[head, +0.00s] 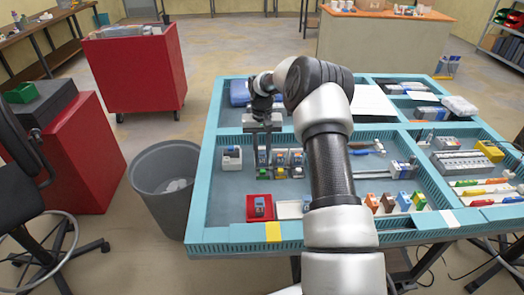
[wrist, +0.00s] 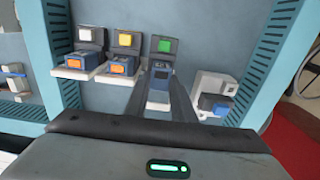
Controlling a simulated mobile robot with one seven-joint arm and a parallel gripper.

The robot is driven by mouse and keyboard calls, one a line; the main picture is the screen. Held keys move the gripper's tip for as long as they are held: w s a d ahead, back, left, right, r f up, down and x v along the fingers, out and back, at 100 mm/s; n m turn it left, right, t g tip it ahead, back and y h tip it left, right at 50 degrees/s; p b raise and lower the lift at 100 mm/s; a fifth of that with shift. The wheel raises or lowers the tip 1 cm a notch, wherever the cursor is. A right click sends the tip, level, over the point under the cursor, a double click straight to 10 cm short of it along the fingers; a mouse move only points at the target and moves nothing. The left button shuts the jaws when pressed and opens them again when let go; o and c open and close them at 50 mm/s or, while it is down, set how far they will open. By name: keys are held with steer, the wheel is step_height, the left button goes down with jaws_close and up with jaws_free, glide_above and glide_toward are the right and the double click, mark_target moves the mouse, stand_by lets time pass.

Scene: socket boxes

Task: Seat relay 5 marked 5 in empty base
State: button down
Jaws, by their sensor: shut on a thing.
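My gripper (head: 263,140) reaches down over a row of three socket bases on the blue panel. It is shut on a dark blue relay (wrist: 160,76), which shows between the fingers in the wrist view. The relay is at the base with the green square (wrist: 165,45), above its white foot (wrist: 158,99). I cannot tell whether it is fully down, and its mark is not legible. The other bases, with a yellow square (wrist: 126,39) and a white square (wrist: 86,33), hold blue relays with orange faces (wrist: 124,66).
A white and blue unit (head: 231,158) stands left of the bases. A red tray (head: 250,213) with a blue part is in front, beside a white tray (head: 289,210). Colored blocks (head: 388,203) stand to the right. A raised teal rim (head: 203,190) edges the panel.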

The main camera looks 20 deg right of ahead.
steer(key=c, duration=1.4)
jaws_free()
steer(key=shift+f, duration=0.1)
